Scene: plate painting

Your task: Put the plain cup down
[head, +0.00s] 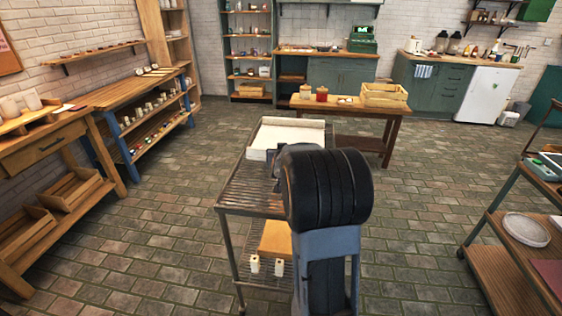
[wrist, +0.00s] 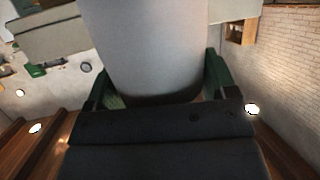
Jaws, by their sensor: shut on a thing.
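The plain cup (wrist: 145,45) is pale grey-white with no visible pattern and fills the upper middle of the wrist view. My gripper (wrist: 157,88) is shut on it, with a dark green finger at each side. In the head view my dark arm stands in front of a metal rack cart and hides the cup and most of the gripper. What lies directly under the cup cannot be seen.
The cart's slatted top (head: 252,185) shows bare left of my arm. A white tray (head: 285,135) sits at its far end. Two small white cups (head: 267,265) stand on its lower shelf beside a tan box. A wooden table (head: 345,112) with jars and a crate stands beyond.

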